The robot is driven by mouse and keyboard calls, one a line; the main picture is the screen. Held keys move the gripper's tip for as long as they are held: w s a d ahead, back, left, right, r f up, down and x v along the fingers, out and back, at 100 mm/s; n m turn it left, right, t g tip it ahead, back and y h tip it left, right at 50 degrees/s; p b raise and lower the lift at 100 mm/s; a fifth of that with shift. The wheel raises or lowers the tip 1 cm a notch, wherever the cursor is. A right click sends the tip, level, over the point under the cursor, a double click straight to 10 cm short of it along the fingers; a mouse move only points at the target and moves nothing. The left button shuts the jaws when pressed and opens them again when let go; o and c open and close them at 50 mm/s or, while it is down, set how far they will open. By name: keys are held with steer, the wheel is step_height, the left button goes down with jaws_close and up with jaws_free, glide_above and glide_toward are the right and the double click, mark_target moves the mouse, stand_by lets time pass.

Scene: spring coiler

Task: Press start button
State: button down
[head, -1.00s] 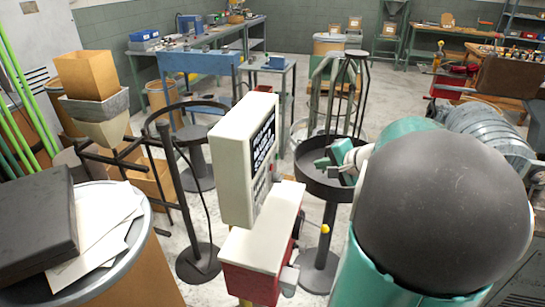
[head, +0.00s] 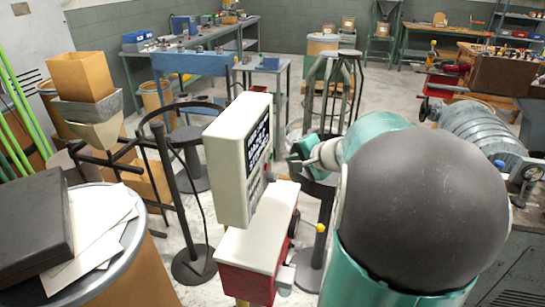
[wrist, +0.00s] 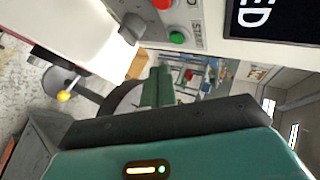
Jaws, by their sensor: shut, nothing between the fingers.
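The control box (head: 228,165) is a pale upright cabinet with a black screen (head: 257,142) facing right. In the wrist view its panel shows a green button (wrist: 177,38) and a red button (wrist: 162,4) beside the screen's edge.
A red and white machine part (head: 256,240) with a yellow-tipped lever (head: 320,228) stands below the box. A black stand (head: 194,262) is left of it. A drum (head: 130,262) with papers and a black case fills the lower left.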

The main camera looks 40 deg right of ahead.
steer(key=shift+w+a, duration=0.6)
steer(key=shift+w, duration=0.25)
steer(key=shift+w+a, duration=0.1)
stand_by(1.4)
steer(key=shift+w+a, duration=0.2)
steer(key=shift+w, duration=0.05)
steer(key=shift+w+a, duration=0.25)
steer(key=shift+w, duration=0.05)
stand_by(0.9)
steer(key=shift+s+d, duration=0.5)
steer(key=shift+s, duration=0.15)
steer(key=s+d, duration=0.1)
steer(key=s, duration=0.1)
steer(key=s+d, duration=0.2)
stand_by(0.6)
